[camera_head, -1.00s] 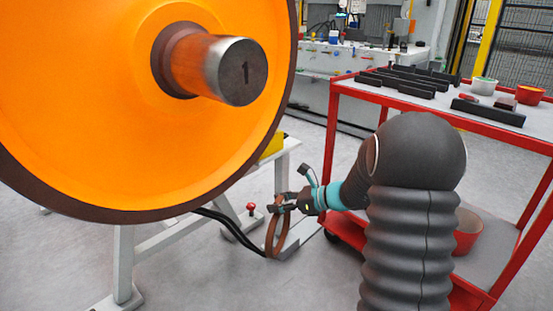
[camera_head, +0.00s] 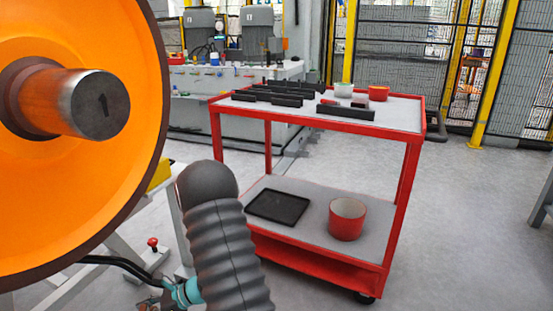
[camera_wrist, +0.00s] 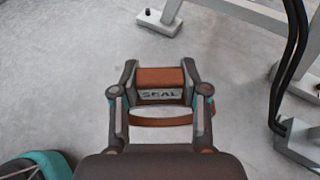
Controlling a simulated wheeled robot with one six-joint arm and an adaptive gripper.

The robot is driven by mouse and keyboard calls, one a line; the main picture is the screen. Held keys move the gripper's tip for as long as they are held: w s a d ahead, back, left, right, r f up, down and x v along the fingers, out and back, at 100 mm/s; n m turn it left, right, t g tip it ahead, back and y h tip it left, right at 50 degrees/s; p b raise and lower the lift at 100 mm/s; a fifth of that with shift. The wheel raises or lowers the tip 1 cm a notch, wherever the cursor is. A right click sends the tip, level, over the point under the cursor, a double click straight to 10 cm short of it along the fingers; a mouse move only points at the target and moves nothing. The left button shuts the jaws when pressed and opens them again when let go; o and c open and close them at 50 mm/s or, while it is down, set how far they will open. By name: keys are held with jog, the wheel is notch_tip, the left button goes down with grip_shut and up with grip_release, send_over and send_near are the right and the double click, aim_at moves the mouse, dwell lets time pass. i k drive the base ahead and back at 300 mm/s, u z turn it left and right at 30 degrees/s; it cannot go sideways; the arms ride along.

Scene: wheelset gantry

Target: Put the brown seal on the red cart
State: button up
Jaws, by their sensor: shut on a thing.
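The brown seal (camera_wrist: 160,77) is between the two fingers of my gripper (camera_wrist: 159,88) in the wrist view. It carries a grey label reading "SEAL", and a curved brown band of it shows below the label. Grey floor lies behind it. In the head view my gripper is low at the bottom edge, mostly cut off and partly hidden by my arm. The red cart (camera_head: 412,160) stands right of my arm, with a grey top shelf and a lower shelf. My gripper is apart from the cart, to its left.
The cart's top holds several black bars (camera_head: 345,112), a pale bowl (camera_head: 343,90) and a red bowl (camera_head: 378,94). A black tray (camera_head: 278,207) and red pot (camera_head: 347,219) sit on its lower shelf. The orange wheel (camera_head: 110,190) is left. Floor right of the cart is clear.

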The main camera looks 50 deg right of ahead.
aim_at(395, 115)
jog(key=u, duration=1)
jog(key=i, duration=0.4)
jog(key=z, duration=4.05)
